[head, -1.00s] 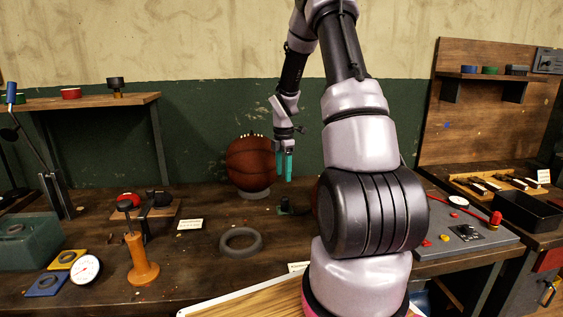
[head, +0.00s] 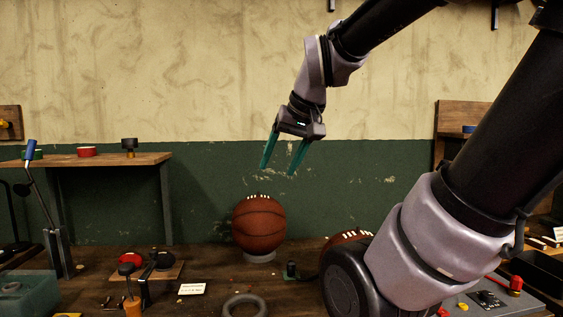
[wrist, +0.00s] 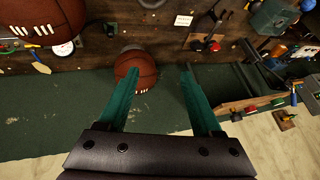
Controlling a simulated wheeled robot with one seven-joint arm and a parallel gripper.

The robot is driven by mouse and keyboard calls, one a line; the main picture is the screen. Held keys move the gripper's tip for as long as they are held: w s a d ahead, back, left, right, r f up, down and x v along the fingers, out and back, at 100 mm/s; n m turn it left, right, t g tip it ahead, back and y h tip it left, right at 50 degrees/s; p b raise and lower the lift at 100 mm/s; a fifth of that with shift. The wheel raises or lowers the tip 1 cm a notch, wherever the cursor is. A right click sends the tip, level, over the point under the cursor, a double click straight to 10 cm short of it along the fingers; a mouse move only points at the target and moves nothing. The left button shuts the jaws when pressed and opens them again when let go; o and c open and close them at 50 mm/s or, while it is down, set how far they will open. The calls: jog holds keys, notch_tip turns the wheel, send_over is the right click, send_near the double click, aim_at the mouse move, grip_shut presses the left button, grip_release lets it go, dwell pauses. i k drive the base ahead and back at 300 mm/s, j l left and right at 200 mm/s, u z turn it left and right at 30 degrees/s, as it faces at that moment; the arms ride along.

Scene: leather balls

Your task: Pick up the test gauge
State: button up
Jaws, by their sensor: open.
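My gripper (head: 282,160) is open and empty, raised in front of the wall above the workbench, with two teal fingers pointing down. In the wrist view my gripper (wrist: 156,80) shows its fingers spread with nothing between them. A small round white dial gauge (wrist: 63,48) lies on the bench in the wrist view, well away from the fingers and beside a leather ball. I cannot tell whether it is the test gauge. No gauge dial is clearly visible in the head view now; my arm covers part of the right side of the bench.
A leather ball (head: 258,225) stands on a ring support below my gripper. A second ball (head: 347,238) is partly hidden behind my arm. A grey ring (head: 245,305), a small label (head: 191,289) and a raised shelf (head: 90,160) are also there. The space around my gripper is free.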

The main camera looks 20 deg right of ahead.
aim_at(129, 143)
jog(key=l+z, duration=0.1)
jog(key=z, duration=0.95)
jog(key=u, duration=1.6)
jog(key=i+j+z, duration=0.15)
jog(key=j, duration=0.2)
jog(key=i+j+z, duration=0.15)
jog(key=j, duration=0.2)
jog(key=j+z, duration=0.15)
jog(key=j, duration=0.2)
jog(key=i+j+z, duration=0.15)
jog(key=j, duration=0.25)
